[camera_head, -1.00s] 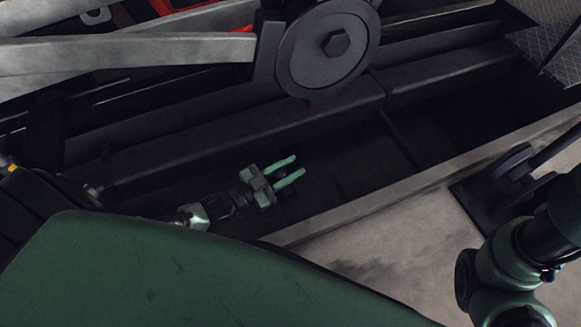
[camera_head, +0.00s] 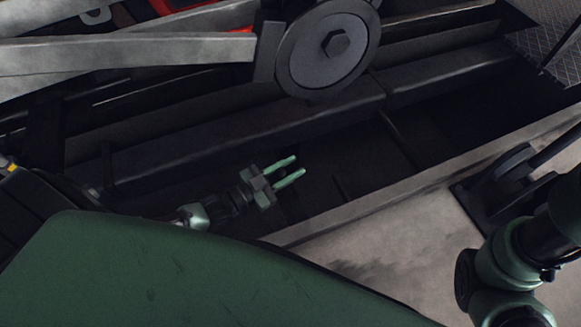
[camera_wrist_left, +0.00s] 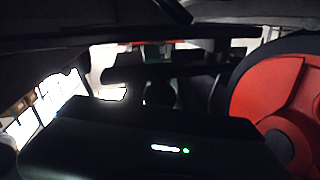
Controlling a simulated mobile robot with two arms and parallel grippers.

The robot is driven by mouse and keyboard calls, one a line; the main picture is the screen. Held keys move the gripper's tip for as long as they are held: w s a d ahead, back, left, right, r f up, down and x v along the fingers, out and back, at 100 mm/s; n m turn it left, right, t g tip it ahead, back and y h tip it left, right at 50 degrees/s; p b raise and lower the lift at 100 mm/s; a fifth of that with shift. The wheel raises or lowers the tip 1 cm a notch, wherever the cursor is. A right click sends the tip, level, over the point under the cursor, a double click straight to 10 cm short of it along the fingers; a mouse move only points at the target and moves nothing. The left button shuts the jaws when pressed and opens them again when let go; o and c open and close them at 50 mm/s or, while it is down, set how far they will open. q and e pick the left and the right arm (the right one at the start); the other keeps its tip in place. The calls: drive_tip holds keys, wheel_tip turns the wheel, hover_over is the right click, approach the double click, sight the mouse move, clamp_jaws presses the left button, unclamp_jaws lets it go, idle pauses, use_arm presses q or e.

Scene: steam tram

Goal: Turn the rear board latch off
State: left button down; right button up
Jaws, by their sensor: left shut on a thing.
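In the head view my left gripper (camera_head: 299,166) is low in a dark trough between a long dark beam and a pale ledge. Its two green fingers point up and to the right, with a narrow gap between them. They are shut on a small dark thing, apparently the rear board latch, whose shape is lost in the shadow. I cannot tell which way the latch is turned. In the left wrist view a dark housing with a white and a green light fills the foreground, and no latch can be made out. My right gripper is out of view.
A big grey disc with a hex bolt (camera_head: 338,45) and pale rods (camera_head: 130,50) hang above the trough. The dark beam (camera_head: 240,128) and the pale ledge (camera_head: 420,185) flank the gripper. A red wheel (camera_wrist_left: 275,105) shows in the left wrist view.

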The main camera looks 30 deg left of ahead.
use_arm(q)
drive_tip(key=n+y+p, duration=0.1)
drive_tip(key=w+n+t+y+p, duration=0.1)
drive_tip(key=y+p, duration=0.1)
drive_tip(key=n+y+p, duration=0.1)
drive_tip(key=shift+w+t, duration=0.25)
drive_tip(key=shift+t, duration=0.15)
drive_tip(key=c, duration=1.1)
unclamp_jaws()
